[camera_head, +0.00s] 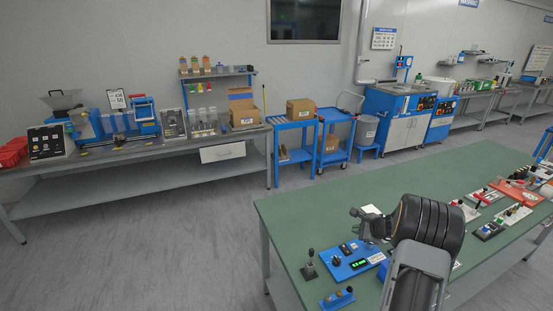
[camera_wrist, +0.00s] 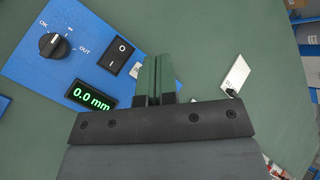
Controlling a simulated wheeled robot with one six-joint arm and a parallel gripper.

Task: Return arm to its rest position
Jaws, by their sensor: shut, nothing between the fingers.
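My gripper (camera_wrist: 157,78) points down over the green tabletop in the wrist view, its fingers together with nothing held. In the head view my gripper (camera_head: 362,222) is above the near part of the green table (camera_head: 310,214), with my dark arm links to its right. A blue control panel (camera_wrist: 40,75) lies just left of the fingers in the wrist view. It has a black knob, a rocker switch and a green display reading 0.0 mm. The same panel (camera_head: 341,267) shows in the head view below my gripper. Whether the fingers touch anything is unclear.
A small joystick device (camera_head: 309,266) and a small blue piece (camera_head: 337,299) stand near the table's front left. A white card (camera_wrist: 235,76) lies right of the fingers. Several small devices, including a red one (camera_head: 515,194), stand at the right. The table's back left is clear.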

